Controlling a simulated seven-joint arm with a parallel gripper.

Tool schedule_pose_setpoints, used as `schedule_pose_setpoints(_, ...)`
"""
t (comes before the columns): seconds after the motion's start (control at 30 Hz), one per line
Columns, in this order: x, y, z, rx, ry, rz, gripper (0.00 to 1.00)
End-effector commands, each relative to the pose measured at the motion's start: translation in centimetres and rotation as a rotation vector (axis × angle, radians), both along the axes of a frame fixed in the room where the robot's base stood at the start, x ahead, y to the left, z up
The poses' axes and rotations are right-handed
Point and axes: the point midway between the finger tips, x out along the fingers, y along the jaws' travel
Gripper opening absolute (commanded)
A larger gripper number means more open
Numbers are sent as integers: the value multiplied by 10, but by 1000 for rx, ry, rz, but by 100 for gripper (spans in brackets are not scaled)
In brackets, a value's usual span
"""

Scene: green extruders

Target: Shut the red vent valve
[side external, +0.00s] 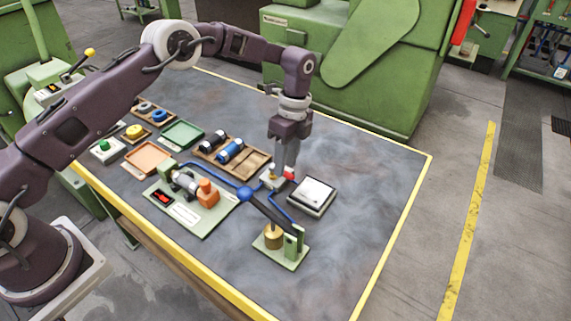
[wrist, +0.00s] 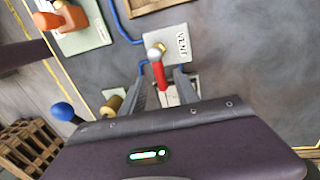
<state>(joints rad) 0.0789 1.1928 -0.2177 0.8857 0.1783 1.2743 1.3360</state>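The red vent valve has a red lever (wrist: 158,75) with a pale rounded pivot, on a light plate marked VENT (wrist: 182,42). In the side view its red part (side external: 290,175) shows small at my fingertips. My gripper (side external: 284,172) points down at the valve. In the wrist view my gripper (wrist: 162,88) has its fingers apart, one on each side of the lever. Gaps show between lever and fingers, so it looks open around the lever, not clamped. The arm hides part of the valve plate in the side view.
A blue-knobbed black lever (side external: 245,193) slants close to the left, by a brass cylinder (side external: 273,238). A pale framed panel (side external: 313,194) is close on the right. A green plate with an orange valve (side external: 207,191) and wooden tray (side external: 259,163) stand left. The table's right side is clear.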

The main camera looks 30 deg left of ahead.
Motion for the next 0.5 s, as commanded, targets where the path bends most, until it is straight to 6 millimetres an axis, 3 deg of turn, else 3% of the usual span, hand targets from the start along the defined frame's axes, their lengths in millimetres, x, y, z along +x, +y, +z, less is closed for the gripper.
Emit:
schedule_pose_setpoints(0.23,10,-1,48,0,-4,-1,37)
schedule_pose_setpoints(0.5,11,0,58,0,-2,-1,37)
